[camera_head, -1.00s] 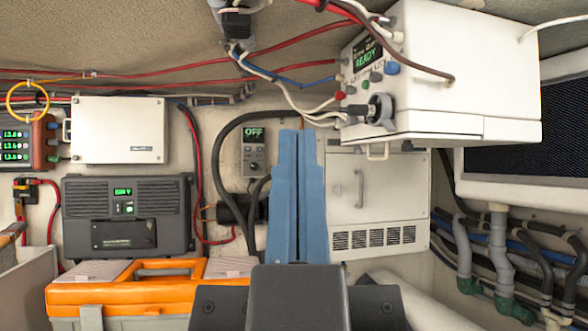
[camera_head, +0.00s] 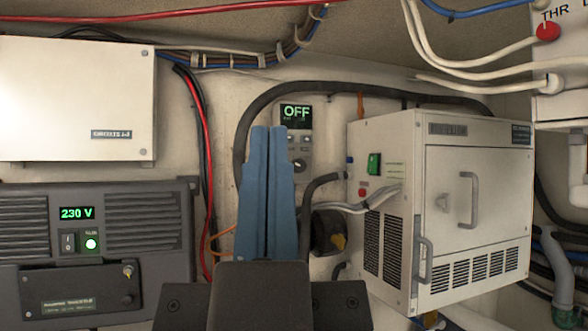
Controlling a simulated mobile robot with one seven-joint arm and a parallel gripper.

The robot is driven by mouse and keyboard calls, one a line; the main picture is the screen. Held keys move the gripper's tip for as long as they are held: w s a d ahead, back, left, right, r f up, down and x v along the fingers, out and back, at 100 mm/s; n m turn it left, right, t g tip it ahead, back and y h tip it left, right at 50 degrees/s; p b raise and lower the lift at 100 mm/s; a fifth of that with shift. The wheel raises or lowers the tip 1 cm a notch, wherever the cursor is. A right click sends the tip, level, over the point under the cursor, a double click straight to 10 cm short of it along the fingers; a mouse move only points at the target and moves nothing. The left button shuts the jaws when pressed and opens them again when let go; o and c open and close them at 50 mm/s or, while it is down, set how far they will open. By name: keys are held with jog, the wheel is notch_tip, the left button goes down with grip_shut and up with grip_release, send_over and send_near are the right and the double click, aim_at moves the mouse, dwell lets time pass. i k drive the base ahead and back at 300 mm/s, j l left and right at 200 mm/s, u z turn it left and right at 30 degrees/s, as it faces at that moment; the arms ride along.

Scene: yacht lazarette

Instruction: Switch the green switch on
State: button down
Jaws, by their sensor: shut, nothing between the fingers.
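A green switch (camera_head: 374,163) sits on the left side face of a white cabinet (camera_head: 470,215), above a small red button (camera_head: 362,191). Its rocker position is too small to tell. My gripper (camera_head: 269,130) has two blue fingers pointing up in the picture, shut together and empty. The fingers are left of the green switch and appear apart from the cabinet. A wall controller (camera_head: 296,125) with a green display reading OFF is partly hidden behind the right fingertip.
A grey power unit (camera_head: 90,245) showing 230 V is at left, below a white box (camera_head: 75,100). A black hose (camera_head: 245,125) arcs over the controller. White cables (camera_head: 365,205) run into the cabinet below the switch. Another white unit (camera_head: 560,85) hangs at upper right.

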aim_at(372, 163)
jog(key=i+j, duration=0.5)
jog(key=i, duration=0.5)
